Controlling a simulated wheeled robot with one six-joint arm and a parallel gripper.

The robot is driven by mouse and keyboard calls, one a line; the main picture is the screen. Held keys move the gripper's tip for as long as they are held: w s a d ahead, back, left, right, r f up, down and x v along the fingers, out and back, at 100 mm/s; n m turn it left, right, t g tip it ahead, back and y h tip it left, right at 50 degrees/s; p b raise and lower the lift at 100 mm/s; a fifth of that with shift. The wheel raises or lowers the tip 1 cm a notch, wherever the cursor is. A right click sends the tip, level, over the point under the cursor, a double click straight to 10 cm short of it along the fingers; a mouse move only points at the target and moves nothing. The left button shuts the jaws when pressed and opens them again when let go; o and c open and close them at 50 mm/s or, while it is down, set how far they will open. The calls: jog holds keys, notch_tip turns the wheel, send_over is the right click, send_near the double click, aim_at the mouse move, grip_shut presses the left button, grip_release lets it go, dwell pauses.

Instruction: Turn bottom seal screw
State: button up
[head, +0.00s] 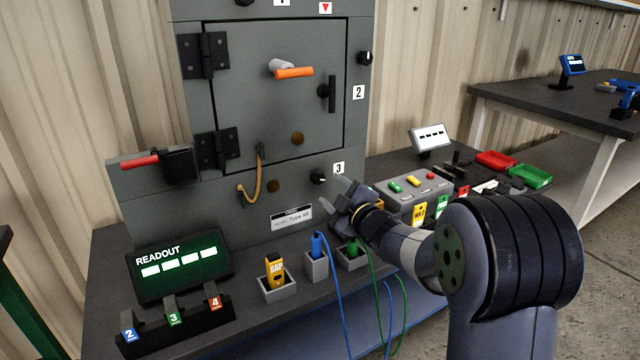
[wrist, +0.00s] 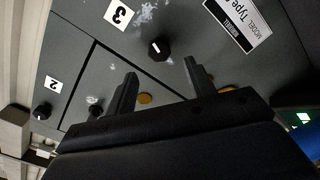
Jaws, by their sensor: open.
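The bottom seal screw (head: 319,178) is a small black knob with a white mark, beside the label 3 on the grey enclosure (head: 220,205), below its door. In the wrist view the screw (wrist: 160,48) shows just beyond the fingertips, between their lines. My gripper (head: 336,194) is open and empty, in front of the enclosure's lower front, close to the screw and slightly low and right of it in the head view. The two fingers (wrist: 160,68) appear apart from the screw.
A brown cable (head: 258,180) hangs left of the screw. Below stand holders with a yellow DAX piece (head: 275,269), a blue plug (head: 316,244) and a green plug. A grey button box (head: 412,190) stands right.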

aim_at(320, 178)
jog(key=x, duration=0.6)
jog(key=shift+w+a+b, duration=0.25)
jog(key=shift+w+b, duration=0.05)
jog(key=shift+b, duration=0.05)
jog(key=shift+c, duration=0.5)
jog(key=c, duration=0.9)
jog(key=shift+r+m+p, duration=0.1)
jog(key=shift+m+p, duration=0.2)
jog(key=shift+p, duration=0.2)
jog(key=m+p, duration=0.3)
jog(key=shift+d+r+m+p, duration=0.1)
jog(key=shift+r+m+p, duration=0.05)
jog(key=shift+m+p, duration=0.25)
jog(key=m+p, duration=0.2)
jog(key=m, duration=0.1)
jog(key=shift+p, duration=0.35)
jog(key=shift+d+m+p, duration=0.1)
jog(key=shift+m+p, duration=0.8)
jog(key=shift+m, duration=0.8)
jog(key=shift+f, duration=0.2)
